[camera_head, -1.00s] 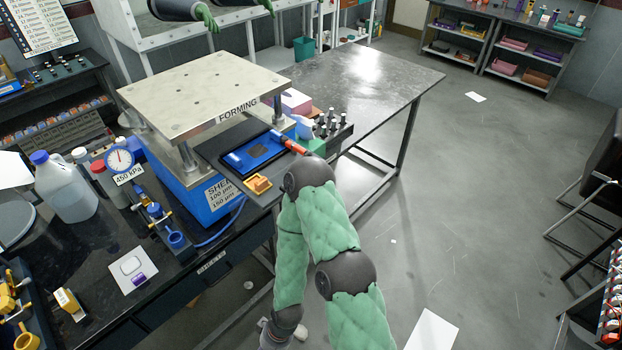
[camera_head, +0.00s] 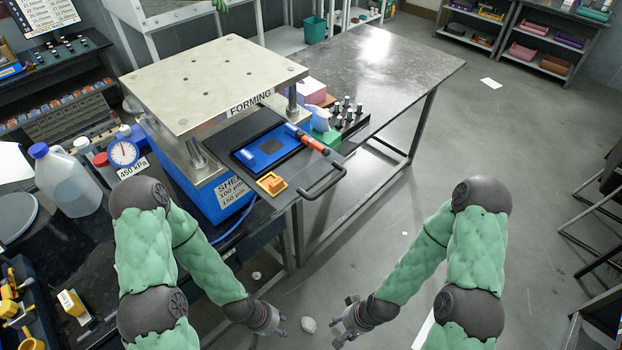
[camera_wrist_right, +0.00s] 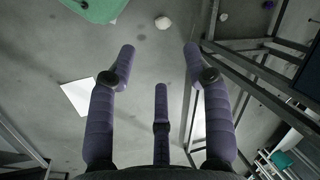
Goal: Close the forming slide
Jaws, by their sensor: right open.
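The forming press (camera_head: 212,84) stands on the bench, a metal top plate over a blue base. Its dark forming slide (camera_head: 226,144) sticks out toward the front right, pulled out from under the plate. A black bar handle (camera_head: 328,184) is on the slide's front edge.
A red-handled tool (camera_head: 312,143) lies at the slide's far right edge. A rack of several small cylinders (camera_head: 347,112) and a green box stand behind it. A white jug (camera_head: 66,180) and a pressure gauge (camera_head: 123,152) stand left of the press.

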